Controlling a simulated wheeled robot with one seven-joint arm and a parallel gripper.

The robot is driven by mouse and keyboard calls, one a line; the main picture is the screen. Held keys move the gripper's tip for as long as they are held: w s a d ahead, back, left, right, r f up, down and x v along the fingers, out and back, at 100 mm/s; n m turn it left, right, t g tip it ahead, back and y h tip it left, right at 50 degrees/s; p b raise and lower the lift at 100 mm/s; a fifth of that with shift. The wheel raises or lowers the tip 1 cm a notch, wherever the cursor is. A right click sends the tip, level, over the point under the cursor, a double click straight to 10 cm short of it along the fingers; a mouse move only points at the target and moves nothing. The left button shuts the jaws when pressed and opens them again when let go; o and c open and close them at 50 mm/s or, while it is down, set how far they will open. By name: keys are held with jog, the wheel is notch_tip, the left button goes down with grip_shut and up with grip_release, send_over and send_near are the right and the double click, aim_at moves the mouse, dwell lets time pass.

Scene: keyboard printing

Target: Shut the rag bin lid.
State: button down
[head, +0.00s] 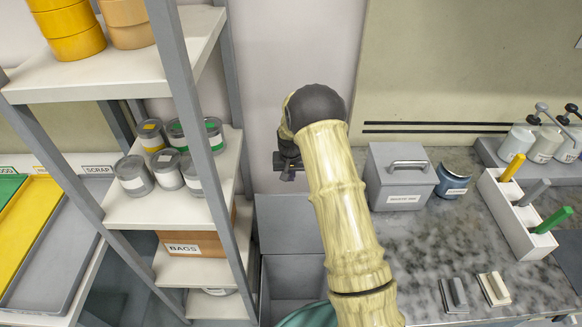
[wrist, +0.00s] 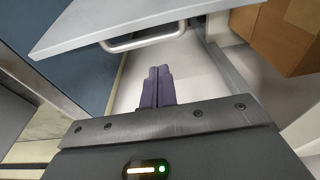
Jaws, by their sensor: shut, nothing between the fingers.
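The rag bin (head: 292,275) is a grey open-topped box on the floor between the shelf rack and the counter, with teal cloth (head: 310,316) inside. Its grey lid (head: 285,222) stands raised at the back. In the wrist view a grey panel, which looks like this lid (wrist: 150,18), spans the top with a bar handle (wrist: 145,43) along its edge. My gripper (head: 289,164) is above and behind the lid in the head view. Its dark fingers (wrist: 157,86) are shut and empty, apart from the handle in the picture. My arm hides part of the bin's right side.
The shelf rack (head: 185,100) with tins and a BAGS box (head: 185,244) stands close on the left. The marble counter (head: 430,240) on the right holds a grey handled box (head: 400,178) and a white tool holder (head: 515,215). A cardboard box (wrist: 285,38) shows in the wrist view.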

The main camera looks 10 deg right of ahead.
jog(key=shift+s+a+f+p, duration=0.15)
jog(key=shift+s+f+p, duration=0.55)
jog(key=shift+s, duration=0.15)
jog(key=shift+s+a+f+p, duration=0.15)
jog(key=shift+s+f+p, duration=0.5)
jog(key=shift+s, duration=0.2)
jog(key=shift+s, duration=0.1)
